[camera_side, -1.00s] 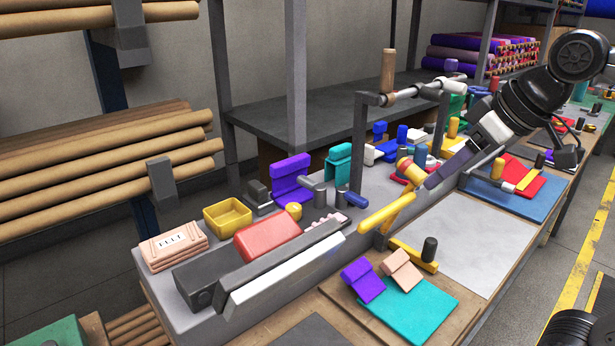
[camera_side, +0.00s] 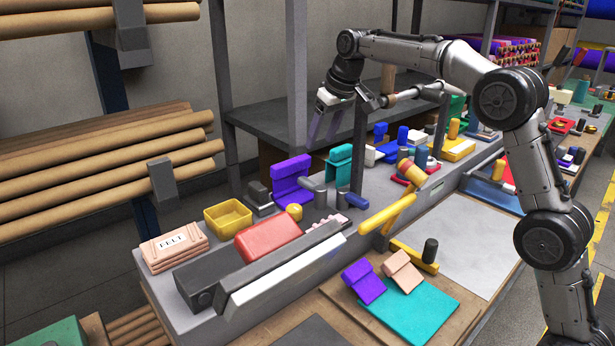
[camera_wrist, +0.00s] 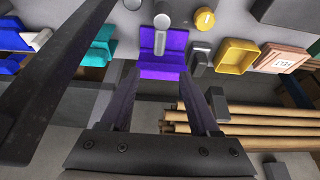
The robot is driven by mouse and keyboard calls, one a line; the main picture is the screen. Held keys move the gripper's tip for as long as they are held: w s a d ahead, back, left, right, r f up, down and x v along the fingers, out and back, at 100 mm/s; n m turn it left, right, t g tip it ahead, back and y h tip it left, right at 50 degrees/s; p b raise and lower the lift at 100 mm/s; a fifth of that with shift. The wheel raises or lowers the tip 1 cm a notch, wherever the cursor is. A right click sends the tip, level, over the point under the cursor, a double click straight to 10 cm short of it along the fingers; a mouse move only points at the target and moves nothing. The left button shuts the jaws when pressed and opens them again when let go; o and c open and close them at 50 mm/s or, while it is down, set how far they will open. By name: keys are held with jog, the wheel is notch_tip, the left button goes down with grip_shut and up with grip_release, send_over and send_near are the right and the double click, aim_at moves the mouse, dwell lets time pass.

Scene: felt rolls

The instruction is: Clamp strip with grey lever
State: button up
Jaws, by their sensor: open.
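A grey lever (camera_side: 311,185) with a rounded head lies over the purple stepped block (camera_side: 290,168) on the grey bench ledge. In the wrist view the grey lever (camera_wrist: 160,33) crosses the upright part of the purple block (camera_wrist: 162,66). A pink bumpy strip (camera_side: 326,222) lies on the ledge in front of the lever, by the long dark bar; I cannot tell whether it is the task's strip. My gripper (camera_side: 322,142) points down, open and empty, above and behind the purple block. In the wrist view its fingers (camera_wrist: 160,82) stand apart, framing the block's near end.
A yellow tray (camera_side: 228,217) and a red block (camera_side: 268,238) are left of the lever. A teal block (camera_side: 339,165) stands to its right. A dark upright post (camera_side: 359,145) with a crossbar rises close to my gripper. Cardboard rolls (camera_side: 100,155) fill the left rack.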

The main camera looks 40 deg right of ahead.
aim_at(306, 179)
jog(key=x, duration=1.4)
jog(key=shift+s, duration=0.15)
grip_shut()
dwell(1.0)
